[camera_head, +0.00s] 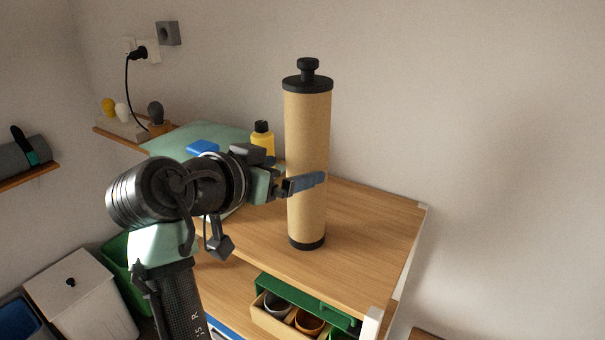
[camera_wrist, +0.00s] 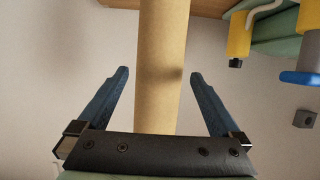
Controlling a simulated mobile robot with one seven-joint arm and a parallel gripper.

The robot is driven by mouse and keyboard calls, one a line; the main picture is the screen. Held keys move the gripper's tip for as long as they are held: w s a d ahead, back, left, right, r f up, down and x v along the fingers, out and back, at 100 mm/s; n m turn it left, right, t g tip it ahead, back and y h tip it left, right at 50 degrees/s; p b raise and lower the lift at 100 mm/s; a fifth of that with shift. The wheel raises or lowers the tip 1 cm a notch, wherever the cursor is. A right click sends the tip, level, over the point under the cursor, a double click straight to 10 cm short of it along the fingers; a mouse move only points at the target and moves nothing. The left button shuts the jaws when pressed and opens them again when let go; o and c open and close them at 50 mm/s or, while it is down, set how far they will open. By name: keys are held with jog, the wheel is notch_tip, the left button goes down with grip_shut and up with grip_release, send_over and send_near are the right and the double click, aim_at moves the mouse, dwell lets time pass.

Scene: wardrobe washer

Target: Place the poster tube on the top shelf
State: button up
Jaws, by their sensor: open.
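The poster tube (camera_head: 307,150) is a tall tan cylinder with black end caps and a black knob on top. It stands upright on the wooden top shelf (camera_head: 375,225). My gripper (camera_head: 305,184) is beside the tube at about mid-height, its fingers reaching toward it from the left. In the wrist view the tube (camera_wrist: 161,70) runs between the two blue fingers of my gripper (camera_wrist: 160,78), with a gap on each side. The fingers are open and hold nothing.
A yellow bottle (camera_head: 262,138) and a green cloth-like item (camera_head: 170,142) with a blue object (camera_head: 203,147) are on the shelf behind my arm. A lower compartment holds a cardboard box of cups (camera_head: 273,308). The shelf's right part is clear.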

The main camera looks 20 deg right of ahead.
jog(key=s+a+r+n+t+y+b, duration=0.1)
jog(key=s+a+r+n+t+y, duration=0.15)
jog(key=a+r+t, duration=0.45)
jog(key=s+a+r+n+t+y, duration=0.2)
jog(key=s+a+r+n+t, duration=0.15)
jog(key=r, duration=0.45)
jog(key=s+a+r+n+t+y, duration=0.3)
jog(key=s+r+t+y, duration=0.3)
jog(key=s+r, duration=0.5)
jog(key=shift+s+a+n+t, duration=0.35)
jog(key=shift+s+n+t, duration=0.4)
jog(key=shift+t, duration=0.5)
